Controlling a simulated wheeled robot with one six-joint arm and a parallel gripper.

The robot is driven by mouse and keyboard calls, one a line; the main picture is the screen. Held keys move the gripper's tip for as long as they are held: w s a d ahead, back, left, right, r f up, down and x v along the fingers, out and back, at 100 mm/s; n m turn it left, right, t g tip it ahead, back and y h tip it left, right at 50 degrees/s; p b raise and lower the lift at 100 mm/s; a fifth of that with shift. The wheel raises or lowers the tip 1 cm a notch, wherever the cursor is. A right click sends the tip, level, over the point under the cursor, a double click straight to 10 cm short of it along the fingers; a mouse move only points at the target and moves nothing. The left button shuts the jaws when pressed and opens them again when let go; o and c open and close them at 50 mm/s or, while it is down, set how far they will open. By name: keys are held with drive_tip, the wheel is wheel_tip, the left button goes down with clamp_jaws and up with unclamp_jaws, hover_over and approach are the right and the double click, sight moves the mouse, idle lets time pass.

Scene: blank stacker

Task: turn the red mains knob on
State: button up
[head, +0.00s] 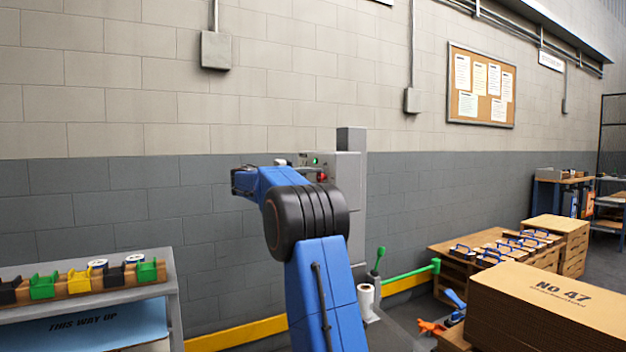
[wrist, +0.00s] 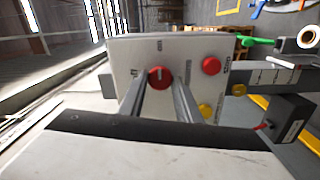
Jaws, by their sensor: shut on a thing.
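The red mains knob (wrist: 160,77) is round with a pale mark and sits on the light grey face of a control box (wrist: 135,52). In the wrist view my gripper (wrist: 160,84) has one finger on each side of the knob, shut on it. In the head view the grey control box (head: 349,172) stands by the wall, just beyond my blue arm. A red part and a green light (head: 315,161) show on its face; I cannot tell if that red part is the knob. My arm hides most of the gripper there.
A shelf with coloured holders (head: 80,282) stands at left. Cardboard stacks (head: 550,305) and a low wooden bench (head: 455,262) are at right. A green bar (head: 410,271) is near the floor.

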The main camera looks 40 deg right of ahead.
drive_tip(key=shift+f, duration=0.1)
idle(0.4)
drive_tip(key=o, duration=1.1)
drive_tip(key=shift+c, duration=0.2)
drive_tip(key=shift+a, duration=0.15)
drive_tip(key=v, duration=1.7)
drive_tip(key=shift+w, duration=0.15)
